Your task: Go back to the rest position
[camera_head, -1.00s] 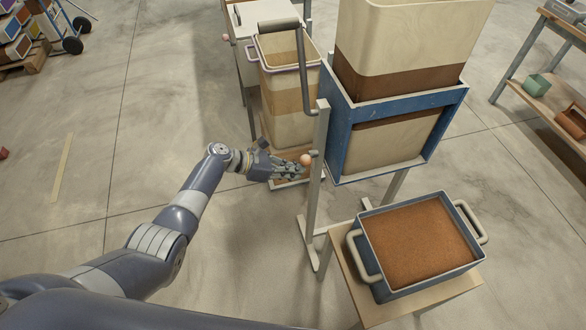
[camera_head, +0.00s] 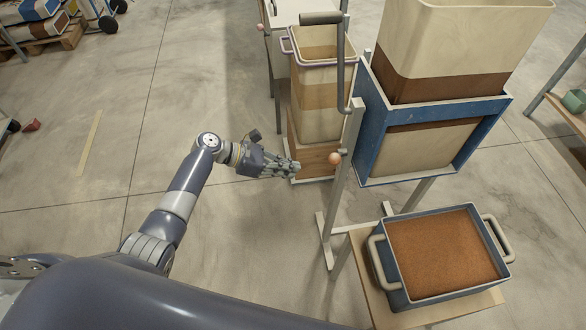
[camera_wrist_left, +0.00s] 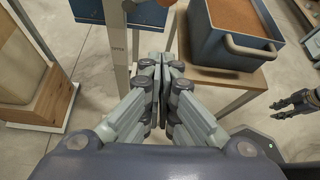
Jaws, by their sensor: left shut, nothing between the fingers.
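My left gripper (camera_head: 291,168) is shut and empty. In the head view it hangs left of the mixer's grey post, a little apart in the picture from the orange knob (camera_head: 335,158). In the left wrist view the shut fingers (camera_wrist_left: 162,92) point toward the post, with nothing between them. My right gripper (camera_wrist_left: 290,104) shows only small at the right edge of the left wrist view, and whether it is open or shut is unclear. It is outside the head view.
A blue tray of brown feed (camera_head: 385,265) sits on a low wooden stand (camera_head: 362,270). A tall bin (camera_head: 322,110) stands behind my left gripper.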

